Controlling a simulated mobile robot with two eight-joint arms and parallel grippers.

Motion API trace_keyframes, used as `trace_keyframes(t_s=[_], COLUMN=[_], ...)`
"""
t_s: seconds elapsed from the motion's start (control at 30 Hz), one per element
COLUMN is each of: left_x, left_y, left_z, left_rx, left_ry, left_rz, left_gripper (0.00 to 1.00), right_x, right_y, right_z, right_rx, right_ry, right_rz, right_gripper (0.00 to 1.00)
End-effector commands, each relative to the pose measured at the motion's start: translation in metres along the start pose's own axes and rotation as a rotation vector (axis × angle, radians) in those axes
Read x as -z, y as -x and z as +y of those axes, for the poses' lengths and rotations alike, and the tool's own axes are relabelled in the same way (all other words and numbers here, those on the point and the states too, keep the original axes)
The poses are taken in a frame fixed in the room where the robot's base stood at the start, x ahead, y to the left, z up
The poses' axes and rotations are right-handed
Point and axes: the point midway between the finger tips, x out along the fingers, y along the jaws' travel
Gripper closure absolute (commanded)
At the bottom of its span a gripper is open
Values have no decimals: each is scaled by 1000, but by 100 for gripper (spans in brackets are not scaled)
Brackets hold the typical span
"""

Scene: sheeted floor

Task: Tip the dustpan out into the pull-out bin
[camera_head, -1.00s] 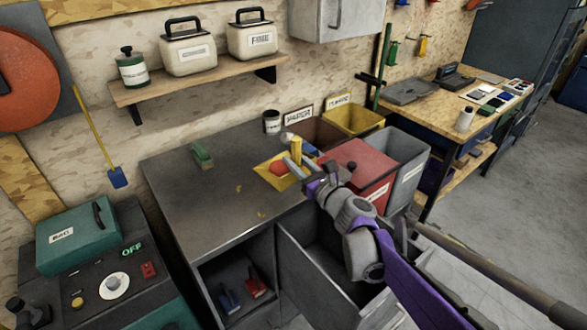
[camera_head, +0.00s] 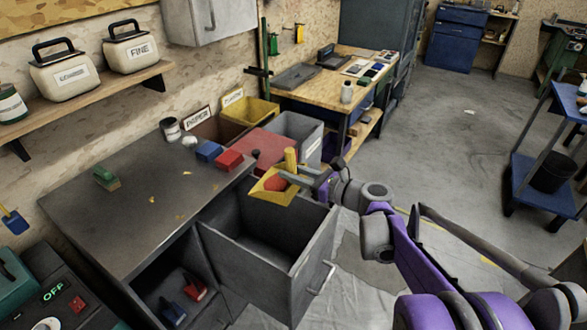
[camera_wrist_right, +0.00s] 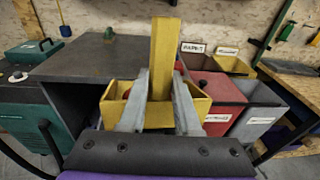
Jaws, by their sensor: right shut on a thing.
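My right gripper (camera_head: 318,181) is shut on the upright handle of the yellow dustpan (camera_head: 262,191). In the right wrist view the gripper (camera_wrist_right: 160,88) has a finger on each side of the yellow handle (camera_wrist_right: 164,45). The dustpan is off the bench, above the pull-out bin (camera_head: 300,262), and looks roughly level. Something red (camera_head: 274,183) shows in the pan; the rest of its contents cannot be made out. The bin is a dark grey open box drawn out from under the bench, its inside dark. My left gripper is not in view.
Red (camera_head: 262,147), yellow (camera_head: 245,112) and grey (camera_head: 300,132) bins stand beyond. Open floor lies to the right.

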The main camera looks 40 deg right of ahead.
Motion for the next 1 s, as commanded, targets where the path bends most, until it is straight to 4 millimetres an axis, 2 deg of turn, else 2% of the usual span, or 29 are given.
trace_keyframes(t_s=[0.03, 0.47, 1.0], left_x=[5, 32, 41], left_y=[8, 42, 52], left_z=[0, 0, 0], left_rx=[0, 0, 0], left_ry=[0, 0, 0], left_rz=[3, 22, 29], left_gripper=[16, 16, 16], right_x=[-6, -11, -1], right_y=[-4, -34, -86], right_z=[1, 6, 14], right_rx=[-2, -2, -3], right_ry=[6, 67, 141], right_rz=[31, 406, 875], right_gripper=[100, 100, 100])
